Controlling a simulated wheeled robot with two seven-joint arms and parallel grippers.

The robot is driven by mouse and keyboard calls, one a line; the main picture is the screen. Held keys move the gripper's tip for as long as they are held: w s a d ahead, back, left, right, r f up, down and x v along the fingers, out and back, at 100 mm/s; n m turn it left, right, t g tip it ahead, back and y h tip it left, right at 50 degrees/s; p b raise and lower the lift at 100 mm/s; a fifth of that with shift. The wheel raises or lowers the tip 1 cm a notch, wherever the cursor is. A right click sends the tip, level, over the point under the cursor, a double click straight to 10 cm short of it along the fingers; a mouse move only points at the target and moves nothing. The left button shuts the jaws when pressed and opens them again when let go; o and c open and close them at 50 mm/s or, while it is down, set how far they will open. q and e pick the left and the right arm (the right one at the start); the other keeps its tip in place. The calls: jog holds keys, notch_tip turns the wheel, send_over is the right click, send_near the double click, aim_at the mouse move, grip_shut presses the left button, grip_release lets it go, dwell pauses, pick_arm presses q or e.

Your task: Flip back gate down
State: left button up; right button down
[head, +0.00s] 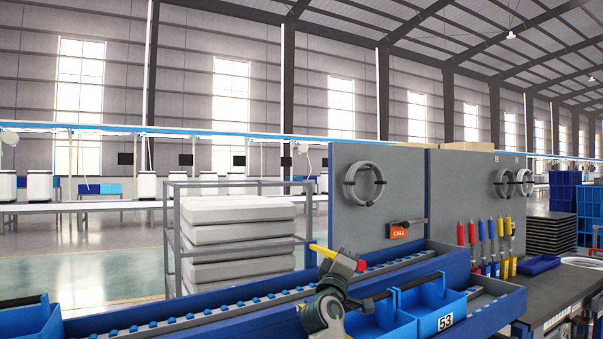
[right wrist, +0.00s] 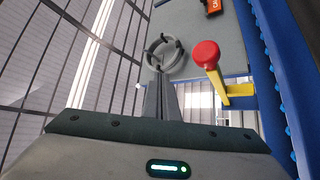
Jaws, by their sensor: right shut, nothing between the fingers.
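The back gate appears to be the yellow bar (head: 321,250) with a red knob (head: 361,266) on the blue roller rack. In the right wrist view, the red knob (right wrist: 206,54) stands on a yellow arm (right wrist: 216,86) joined to a short yellow crosspiece (right wrist: 239,101). My right gripper (head: 343,262) hides the bar's middle in the head view. In the right wrist view, the right gripper's fingers (right wrist: 161,88) are shut and empty, left of the knob and yellow arm with a visible gap. My left gripper is not in view.
The blue rack (head: 250,318) with rollers runs below, holding blue bins (head: 433,302). A grey panel (head: 380,215) with coiled rings and an orange call sign (head: 398,231) stands behind. A wire cart (head: 172,240) with stacked trays stands left of the panel.

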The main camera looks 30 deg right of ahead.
jog(key=s+a, duration=0.8)
jog(key=a, duration=0.2)
jog(key=shift+s+f, duration=0.25)
jog(key=shift+s, duration=0.05)
dwell(0.4)
